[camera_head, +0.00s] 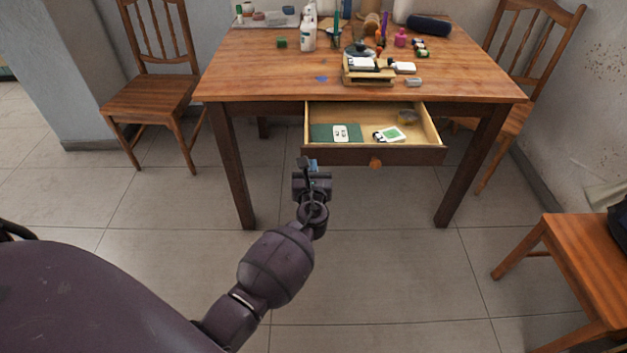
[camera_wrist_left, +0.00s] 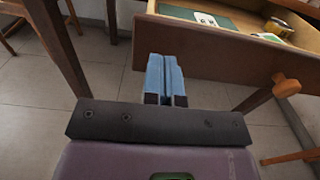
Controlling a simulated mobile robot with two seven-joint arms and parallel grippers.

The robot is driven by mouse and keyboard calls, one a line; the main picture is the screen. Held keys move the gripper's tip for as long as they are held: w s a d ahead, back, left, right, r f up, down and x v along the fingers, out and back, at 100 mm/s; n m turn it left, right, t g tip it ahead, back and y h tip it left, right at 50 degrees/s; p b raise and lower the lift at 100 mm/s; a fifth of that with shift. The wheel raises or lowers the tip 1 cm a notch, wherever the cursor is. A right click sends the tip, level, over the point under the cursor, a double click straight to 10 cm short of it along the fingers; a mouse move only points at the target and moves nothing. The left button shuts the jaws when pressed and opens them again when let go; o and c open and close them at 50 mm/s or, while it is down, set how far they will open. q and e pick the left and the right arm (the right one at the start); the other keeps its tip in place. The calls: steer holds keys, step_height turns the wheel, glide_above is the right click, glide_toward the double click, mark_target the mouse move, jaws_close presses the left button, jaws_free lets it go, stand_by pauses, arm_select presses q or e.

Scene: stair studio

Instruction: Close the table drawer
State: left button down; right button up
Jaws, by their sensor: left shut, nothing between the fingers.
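The wooden table (camera_head: 270,75) stands ahead with its drawer (camera_head: 345,155) pulled open toward me. The drawer has a dark front, a pale wood inside and a round orange-brown wooden knob (camera_head: 376,163). My left gripper (camera_head: 308,163) is shut and empty near the left end of the drawer front. In the left wrist view its blue fingertips (camera_wrist_left: 165,75) are together, pointing at the drawer front (camera_wrist_left: 220,50), with the knob (camera_wrist_left: 286,86) to their right. I cannot tell whether they touch the front. My right gripper is in neither view.
The drawer holds a green booklet (camera_head: 322,133), cards (camera_head: 389,134) and a small amber item (camera_head: 407,117). The tabletop carries bottles and several small things. Chairs stand at left (camera_head: 150,95), back right (camera_head: 535,55) and front right (camera_head: 575,260). The tiled floor before the table is clear.

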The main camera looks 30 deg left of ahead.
arm_select(q)
steer(key=shift+x, duration=0.85)
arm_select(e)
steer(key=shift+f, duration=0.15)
